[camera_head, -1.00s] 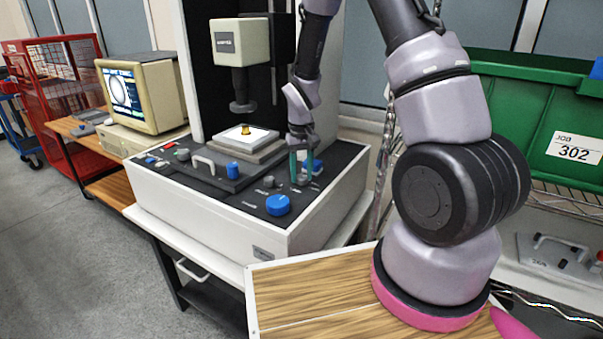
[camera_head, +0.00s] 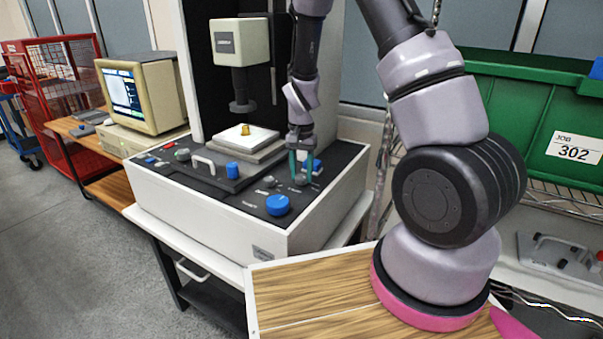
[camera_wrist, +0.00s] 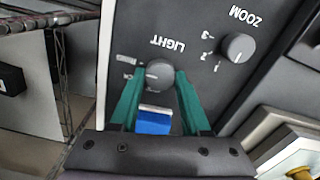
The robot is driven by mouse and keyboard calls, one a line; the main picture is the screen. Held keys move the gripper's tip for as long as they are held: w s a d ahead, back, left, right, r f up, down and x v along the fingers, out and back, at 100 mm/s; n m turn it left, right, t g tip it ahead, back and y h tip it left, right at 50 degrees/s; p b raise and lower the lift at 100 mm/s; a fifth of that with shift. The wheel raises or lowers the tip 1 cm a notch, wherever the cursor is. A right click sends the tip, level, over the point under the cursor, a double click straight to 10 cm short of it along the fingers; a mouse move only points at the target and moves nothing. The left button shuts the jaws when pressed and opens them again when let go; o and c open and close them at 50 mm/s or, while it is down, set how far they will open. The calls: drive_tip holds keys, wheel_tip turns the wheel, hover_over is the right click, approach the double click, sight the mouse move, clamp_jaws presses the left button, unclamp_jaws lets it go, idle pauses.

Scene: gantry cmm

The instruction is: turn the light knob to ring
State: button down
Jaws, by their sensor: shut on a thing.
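The light knob (camera_wrist: 158,74) is a small grey round knob beside the printed word LIGHT on the dark console panel. My gripper (camera_wrist: 157,82) has its two teal fingers around it, one on each side, shut on it. Small position marks lie to the knob's left in the wrist view; I cannot read which one it points to. In the head view my gripper (camera_head: 301,178) reaches down to the right part of the console (camera_head: 200,215), and the fingers largely hide the knob.
A blue block-like control (camera_wrist: 153,121) sits close to the fingers. The zoom knob (camera_wrist: 238,47) is nearby. A large blue knob (camera_head: 277,205) stands at the console front. The measuring head (camera_head: 240,42) hangs over a stage with a small brass part (camera_head: 245,130). A monitor (camera_head: 140,90) stands left.

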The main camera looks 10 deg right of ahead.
idle(0.5)
drive_tip(key=shift+c, duration=1.9)
unclamp_jaws()
wheel_tip(320, 180, up, 11)
wheel_tip(320, 180, up, 17)
drive_tip(key=t+y, duration=0.2)
drive_tip(key=t, duration=0.1)
hover_over(302, 176)
drive_tip(key=s+d, duration=0.3)
drive_tip(key=s, duration=0.5)
drive_tip(key=s+d+r+n+t, duration=0.1)
drive_tip(key=s+r+t, duration=0.1)
drive_tip(key=s+r, duration=0.2)
drive_tip(key=s+d+r+n+t, duration=0.1)
drive_tip(key=s+r, duration=0.3)
drive_tip(key=s, duration=0.4)
drive_tip(key=shift+s+d+t, duration=0.3)
drive_tip(key=shift+t, duration=0.3)
